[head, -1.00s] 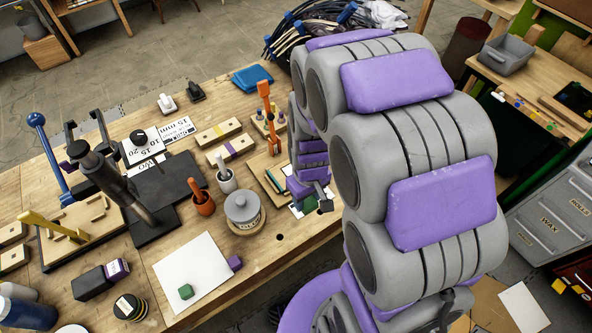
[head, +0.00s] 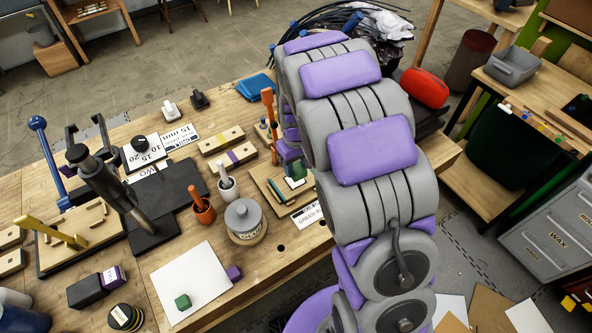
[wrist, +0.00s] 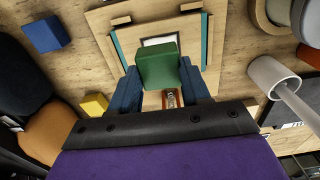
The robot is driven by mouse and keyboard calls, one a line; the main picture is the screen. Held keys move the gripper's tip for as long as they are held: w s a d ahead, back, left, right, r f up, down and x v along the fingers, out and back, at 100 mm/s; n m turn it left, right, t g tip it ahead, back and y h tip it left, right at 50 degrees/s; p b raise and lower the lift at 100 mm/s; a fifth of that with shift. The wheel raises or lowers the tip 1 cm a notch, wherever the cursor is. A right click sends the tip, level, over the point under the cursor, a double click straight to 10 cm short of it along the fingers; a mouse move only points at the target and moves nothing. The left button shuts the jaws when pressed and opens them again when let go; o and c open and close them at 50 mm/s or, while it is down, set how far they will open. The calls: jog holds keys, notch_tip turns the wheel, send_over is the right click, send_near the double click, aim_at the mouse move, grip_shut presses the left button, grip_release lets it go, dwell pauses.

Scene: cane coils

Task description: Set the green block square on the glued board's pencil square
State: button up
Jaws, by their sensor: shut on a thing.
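The green block (wrist: 157,66) is between the two blue fingers of my gripper (wrist: 158,88) in the wrist view, and the gripper is shut on it. The glued board (wrist: 112,20) lies beneath, with a teal strip along each side. A pale square with a dark outline (wrist: 158,41) shows past the block's far edge; the block hides the rest of it. In the head view the held green block (head: 298,171) is over the board (head: 268,188), partly behind my arm. I cannot tell whether the block touches the board.
Another green block (head: 183,301) lies on a white sheet (head: 200,265), with a purple block (head: 235,273) at its edge. A lidded grey pot (head: 244,217), an orange cup (head: 204,212) and an upright orange tool (head: 270,120) stand near the board.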

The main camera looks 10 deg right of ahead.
aim_at(295, 166)
jog(key=shift+w+a, duration=0.3)
jog(key=shift+w, duration=0.15)
jog(key=f, duration=0.1)
jog(key=f+b, duration=0.1)
jog(key=f, duration=0.1)
jog(key=shift+s+a, duration=0.15)
jog(key=shift+a, duration=0.05)
jog(key=shift+f, duration=0.35)
jog(key=shift+d+r, duration=0.1)
jog(key=shift+d, duration=0.25)
jog(key=o, duration=0.7)
jog(key=shift+c, duration=0.2)
jog(key=o, duration=0.4)
jog(key=shift+a, duration=0.25)
jog(key=shift+c, duration=0.2)
